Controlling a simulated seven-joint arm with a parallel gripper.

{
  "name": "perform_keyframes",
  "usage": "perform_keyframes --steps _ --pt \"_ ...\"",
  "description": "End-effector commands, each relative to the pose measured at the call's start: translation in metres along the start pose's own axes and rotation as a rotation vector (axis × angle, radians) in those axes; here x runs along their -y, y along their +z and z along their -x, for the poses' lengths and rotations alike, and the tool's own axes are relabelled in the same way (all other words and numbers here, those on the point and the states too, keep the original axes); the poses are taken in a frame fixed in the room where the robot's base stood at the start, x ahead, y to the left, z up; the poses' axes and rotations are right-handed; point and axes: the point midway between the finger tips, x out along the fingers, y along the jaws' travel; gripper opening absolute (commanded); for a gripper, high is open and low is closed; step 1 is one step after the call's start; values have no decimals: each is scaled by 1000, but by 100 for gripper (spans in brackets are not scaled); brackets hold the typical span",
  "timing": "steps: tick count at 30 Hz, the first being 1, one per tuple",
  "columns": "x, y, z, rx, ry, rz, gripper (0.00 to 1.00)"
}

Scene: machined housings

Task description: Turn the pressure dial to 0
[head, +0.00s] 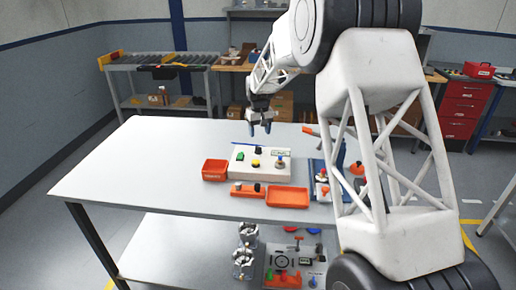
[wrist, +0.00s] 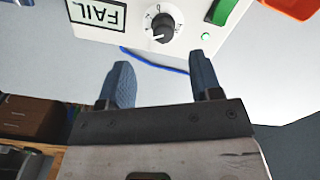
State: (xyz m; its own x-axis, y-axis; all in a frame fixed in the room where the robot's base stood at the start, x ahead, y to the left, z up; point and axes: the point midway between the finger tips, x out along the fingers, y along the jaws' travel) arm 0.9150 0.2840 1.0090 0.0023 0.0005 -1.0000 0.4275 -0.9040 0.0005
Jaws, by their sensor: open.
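The dial (wrist: 163,28) is a black round knob with a white mark and a printed scale, on the top of a white panel box (head: 267,172). In the head view it appears as a small black knob (head: 258,150) near the box's back edge. The mark seems to point to the lower left in the wrist view; the scale numbers are too small to read. My gripper (head: 261,126) is open and empty, above and behind the box's back edge. In the wrist view its two fingertips (wrist: 160,62) are spread either side of the dial's line, apart from it.
Beside the dial are a FAIL label (wrist: 97,13) and a green switch (wrist: 221,10). A blue cable (wrist: 150,61) lies behind the box. A red bin (head: 215,171) stands left, an orange tray (head: 288,197) in front. The table's left half is clear.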

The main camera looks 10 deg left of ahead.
Motion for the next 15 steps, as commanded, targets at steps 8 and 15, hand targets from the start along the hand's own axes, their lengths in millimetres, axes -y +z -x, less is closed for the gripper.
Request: perform_keyframes --steps 8,15 --pt "4 -10 -8 3 -1 8 59" --pt "4 -10 -8 3 -1 7 59"
